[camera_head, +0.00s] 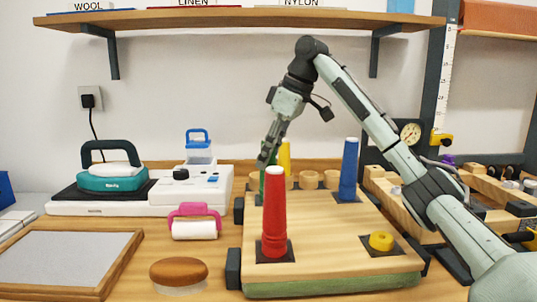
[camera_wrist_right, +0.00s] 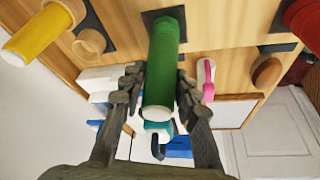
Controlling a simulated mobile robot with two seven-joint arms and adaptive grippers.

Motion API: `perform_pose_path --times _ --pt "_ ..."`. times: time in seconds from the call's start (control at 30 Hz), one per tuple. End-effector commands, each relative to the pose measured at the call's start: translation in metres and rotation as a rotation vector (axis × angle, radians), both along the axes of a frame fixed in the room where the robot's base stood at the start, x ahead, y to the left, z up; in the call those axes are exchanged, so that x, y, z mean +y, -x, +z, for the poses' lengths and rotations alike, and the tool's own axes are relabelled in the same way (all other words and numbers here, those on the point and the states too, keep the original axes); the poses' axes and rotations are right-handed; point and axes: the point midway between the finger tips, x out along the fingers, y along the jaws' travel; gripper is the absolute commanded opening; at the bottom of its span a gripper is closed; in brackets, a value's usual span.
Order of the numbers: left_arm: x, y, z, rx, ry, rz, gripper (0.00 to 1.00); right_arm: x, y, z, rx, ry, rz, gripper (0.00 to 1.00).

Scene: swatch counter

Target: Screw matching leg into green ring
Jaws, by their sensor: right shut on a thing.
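A green leg (camera_wrist_right: 160,85) with a pale end is between the fingers of my right gripper (camera_wrist_right: 160,92), which is shut on it. In the wrist view, the leg's far end lines up with the green ring (camera_wrist_right: 176,14) on a dark square. I cannot tell how deep it sits. In the head view, my right gripper (camera_head: 268,155) is above the board behind the red leg (camera_head: 274,205), which hides most of the green leg (camera_head: 262,183) and its ring. My left gripper is out of view.
The red leg stands upright in front; a blue leg (camera_head: 349,168) stands at back right. A yellow leg (camera_head: 285,157) is at the back beside wooden rings (camera_head: 309,180). A yellow ring (camera_head: 381,240) sits empty at front right. A shelf (camera_head: 240,18) hangs above.

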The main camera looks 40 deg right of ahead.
Motion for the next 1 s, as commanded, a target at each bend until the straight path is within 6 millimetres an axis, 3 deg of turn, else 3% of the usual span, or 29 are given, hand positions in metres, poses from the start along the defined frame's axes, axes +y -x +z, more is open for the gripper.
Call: perform_pose_path --times 0.5,0.87,0.9,1.0 --pt "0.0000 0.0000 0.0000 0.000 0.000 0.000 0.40 -0.0003 0.0001 0.0009 -0.005 0.003 -0.837 0.01" --pt "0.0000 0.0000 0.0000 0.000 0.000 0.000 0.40 -0.0001 0.0000 -0.0006 0.000 -0.001 -0.930 0.01" --pt "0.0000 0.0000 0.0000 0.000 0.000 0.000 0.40 -0.0001 0.0000 -0.0006 0.000 0.000 -0.929 0.35" --pt "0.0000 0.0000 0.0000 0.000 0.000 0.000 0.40 0.0000 0.0000 -0.0005 0.000 -0.001 -0.929 0.41"
